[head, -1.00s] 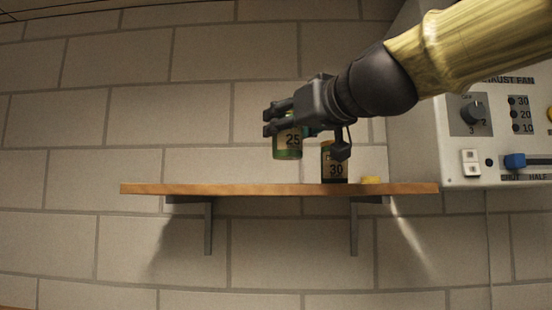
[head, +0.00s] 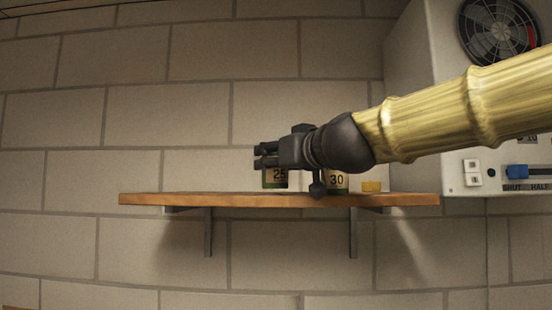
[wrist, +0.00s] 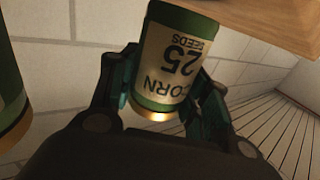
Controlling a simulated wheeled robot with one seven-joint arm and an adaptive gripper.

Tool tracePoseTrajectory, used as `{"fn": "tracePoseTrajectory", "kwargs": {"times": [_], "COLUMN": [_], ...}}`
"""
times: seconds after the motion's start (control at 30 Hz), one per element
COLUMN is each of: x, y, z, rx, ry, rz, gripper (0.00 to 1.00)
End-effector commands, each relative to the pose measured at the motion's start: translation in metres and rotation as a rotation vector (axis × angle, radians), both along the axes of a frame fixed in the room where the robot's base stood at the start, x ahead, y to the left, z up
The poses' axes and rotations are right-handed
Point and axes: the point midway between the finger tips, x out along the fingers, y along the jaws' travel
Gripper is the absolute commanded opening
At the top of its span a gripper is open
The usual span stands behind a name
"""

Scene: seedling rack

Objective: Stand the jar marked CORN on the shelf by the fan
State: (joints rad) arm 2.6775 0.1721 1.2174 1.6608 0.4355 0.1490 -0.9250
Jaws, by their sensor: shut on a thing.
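The CORN jar (wrist: 165,65), with a green band and a cream label reading CORN 25 SEEDS, is between the fingers of my gripper (wrist: 168,92) in the wrist view. My gripper (head: 264,157) is shut on it. In the head view the jar (head: 275,178) shows below the fingers, about upright, its base close to the top of the wooden shelf (head: 200,199). I cannot tell whether it touches the shelf. The fan (head: 499,30) is in the panel at the upper right.
A second jar marked 30 (head: 337,182) stands on the shelf to the right, partly behind my gripper. A small yellow object (head: 371,186) lies right of it. The shelf's left part is bare. A control box (head: 465,185) is beyond the right end.

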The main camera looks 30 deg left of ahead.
Motion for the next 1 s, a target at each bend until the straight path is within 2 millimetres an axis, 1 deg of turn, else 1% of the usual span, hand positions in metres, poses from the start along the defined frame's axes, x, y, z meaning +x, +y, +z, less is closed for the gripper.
{"fn": "tracePoseTrajectory", "kwargs": {"times": [0.2,0.57,0.6,0.67,0.7,0.73,1.0], "x": [0.000,0.000,0.000,0.000,0.000,0.000,0.000], "y": [-0.001,-0.001,-0.001,-0.001,-0.001,-0.001,-0.001], "z": [-0.009,-0.013,-0.013,-0.012,-0.012,-0.012,-0.012], "rx": [0.001,0.002,0.001,0.001,0.001,0.001,0.001], "ry": [0.000,-0.001,0.000,0.000,0.000,0.000,0.000], "rz": [0.000,-0.001,-0.001,-0.001,-0.001,-0.001,-0.001], "gripper": [0.21,0.21,0.49,0.60,0.67,0.69,0.69]}}
